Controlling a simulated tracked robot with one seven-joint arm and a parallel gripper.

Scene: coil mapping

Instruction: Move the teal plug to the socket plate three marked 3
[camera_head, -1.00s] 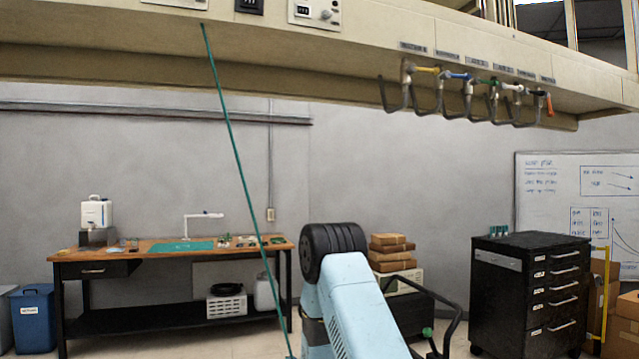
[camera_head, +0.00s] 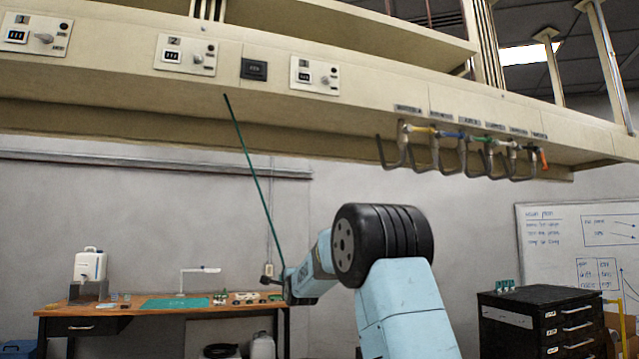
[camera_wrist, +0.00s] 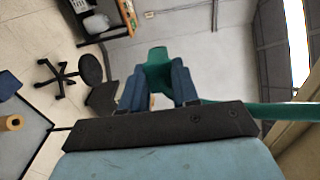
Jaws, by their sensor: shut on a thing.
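The teal plug (camera_wrist: 157,56) is between the two blue fingers of my gripper (camera_wrist: 158,82) in the wrist view, and the gripper is shut on it. A teal cord (camera_wrist: 275,112) runs from there to the right. In the head view my gripper (camera_head: 270,279) is low, left of my arm's black joint, below the bench shelf. The cord (camera_head: 252,175) slants from the beam's lower edge down to it. Socket plate three (camera_head: 315,75) is on the beam face, right of a black plate, above and right of my gripper. Its number is too small to read surely.
Socket plates one (camera_head: 30,34) and two (camera_head: 185,55) are further left on the beam, with the black plate (camera_head: 253,69) beside two. A workbench (camera_head: 160,306) and a black drawer cabinet (camera_head: 540,318) stand behind. Space under the beam is open.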

